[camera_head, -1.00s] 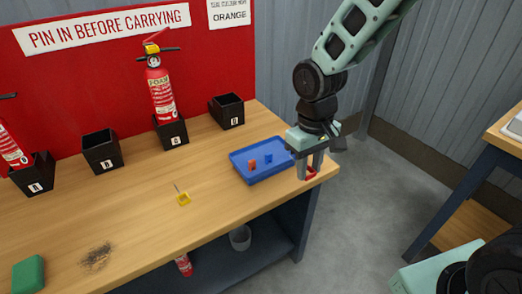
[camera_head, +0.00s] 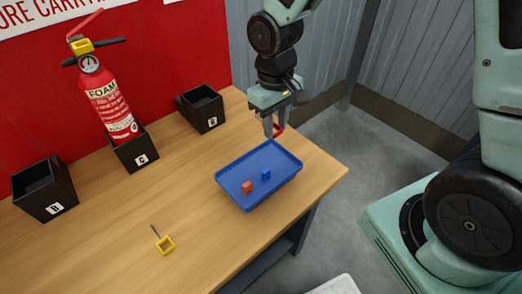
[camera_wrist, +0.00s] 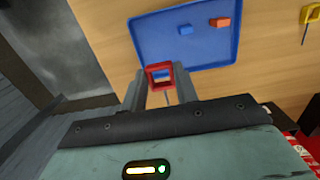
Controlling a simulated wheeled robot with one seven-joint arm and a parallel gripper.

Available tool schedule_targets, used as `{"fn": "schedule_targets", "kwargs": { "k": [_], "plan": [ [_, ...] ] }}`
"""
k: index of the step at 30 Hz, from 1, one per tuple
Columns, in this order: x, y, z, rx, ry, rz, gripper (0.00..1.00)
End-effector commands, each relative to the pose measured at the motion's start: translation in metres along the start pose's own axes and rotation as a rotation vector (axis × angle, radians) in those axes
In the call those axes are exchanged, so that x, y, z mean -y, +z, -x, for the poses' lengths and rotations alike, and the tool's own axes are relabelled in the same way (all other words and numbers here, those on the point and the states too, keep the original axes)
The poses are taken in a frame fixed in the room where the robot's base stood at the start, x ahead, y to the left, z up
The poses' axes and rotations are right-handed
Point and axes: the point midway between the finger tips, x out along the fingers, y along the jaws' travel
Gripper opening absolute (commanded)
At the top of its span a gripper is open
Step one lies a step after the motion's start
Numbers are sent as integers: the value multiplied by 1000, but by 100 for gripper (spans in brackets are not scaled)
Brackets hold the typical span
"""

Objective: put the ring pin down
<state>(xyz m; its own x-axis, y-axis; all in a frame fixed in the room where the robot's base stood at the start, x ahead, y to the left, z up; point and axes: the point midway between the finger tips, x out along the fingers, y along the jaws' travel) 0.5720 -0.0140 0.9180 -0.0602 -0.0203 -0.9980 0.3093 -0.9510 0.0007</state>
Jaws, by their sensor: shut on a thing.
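My gripper (camera_head: 273,132) is shut on a red ring pin (camera_head: 279,130), just behind the blue tray in the head view. In the wrist view the pin's square red ring (camera_wrist: 160,75) sits between the two fingertips, with its thin pin pointing back toward the palm. The pin appears held above the table; its exact height is unclear. A second ring pin, yellow (camera_head: 165,245), lies on the bench left of the tray, and it also shows in the wrist view (camera_wrist: 307,14).
The blue tray (camera_head: 229,194) holds an orange piece (camera_head: 247,187) and a blue piece (camera_head: 266,174). Black boxes B (camera_head: 45,190), C (camera_head: 135,154) and another (camera_head: 201,108) line the back. A red foam extinguisher (camera_head: 106,98) stands in C. Bare wood surrounds the tray.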

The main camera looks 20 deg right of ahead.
Motion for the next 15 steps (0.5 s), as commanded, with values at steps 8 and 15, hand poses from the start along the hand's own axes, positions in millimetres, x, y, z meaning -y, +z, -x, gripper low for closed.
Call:
{"fn": "schedule_targets", "kwargs": {
  "k": [8,15],
  "plan": [
    [0,-2,-45,4,-1,1,2],
    [0,-3,-68,5,0,0,2]
  ]
}}
